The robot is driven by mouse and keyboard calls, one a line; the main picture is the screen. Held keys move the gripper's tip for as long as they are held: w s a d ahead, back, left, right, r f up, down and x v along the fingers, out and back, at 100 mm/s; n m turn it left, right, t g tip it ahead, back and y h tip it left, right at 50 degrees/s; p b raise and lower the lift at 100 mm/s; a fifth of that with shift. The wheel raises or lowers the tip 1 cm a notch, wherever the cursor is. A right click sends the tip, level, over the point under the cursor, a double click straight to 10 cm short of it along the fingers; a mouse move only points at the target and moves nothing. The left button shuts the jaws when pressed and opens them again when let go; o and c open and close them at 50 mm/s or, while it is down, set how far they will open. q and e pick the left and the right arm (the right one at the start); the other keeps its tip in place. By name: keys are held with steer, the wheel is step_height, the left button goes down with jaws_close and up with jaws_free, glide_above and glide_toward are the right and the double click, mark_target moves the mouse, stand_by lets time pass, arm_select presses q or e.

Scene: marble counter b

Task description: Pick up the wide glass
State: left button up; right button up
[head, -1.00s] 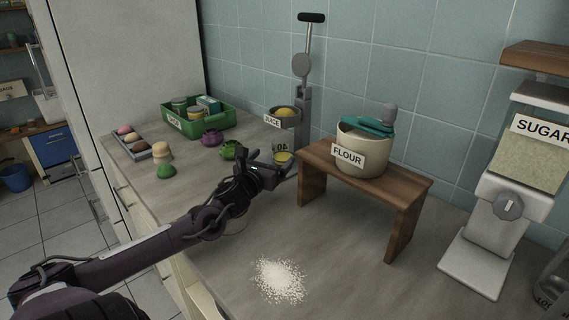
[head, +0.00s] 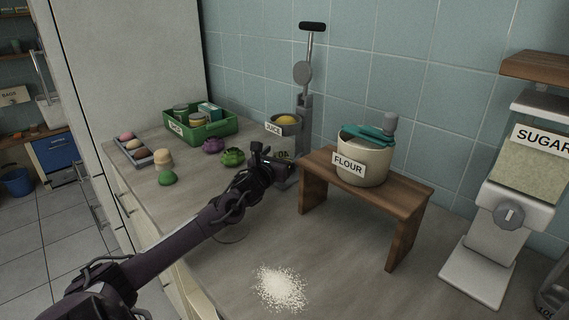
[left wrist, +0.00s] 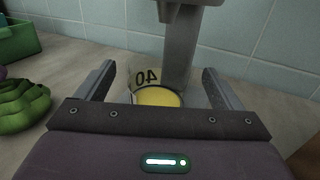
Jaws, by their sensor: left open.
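A clear glass with dark "40" markings and yellow liquid stands upright at the foot of the juicer (head: 301,115). In the left wrist view the glass (left wrist: 157,97) is between the two fingers of my left gripper (left wrist: 158,75), with a gap on each side. The gripper is open and does not hold it. In the head view my left gripper (head: 268,158) covers most of the glass. My right gripper is not in view.
A wooden stand (head: 410,192) with a flour pot (head: 365,165) is close on the right. White powder (head: 280,288) lies in front. A faint round outline shows under my arm.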

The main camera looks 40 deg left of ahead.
arm_select(q)
steer(key=c, duration=1.1)
steer(key=shift+c, duration=0.5)
steer(key=shift+r, duration=0.15)
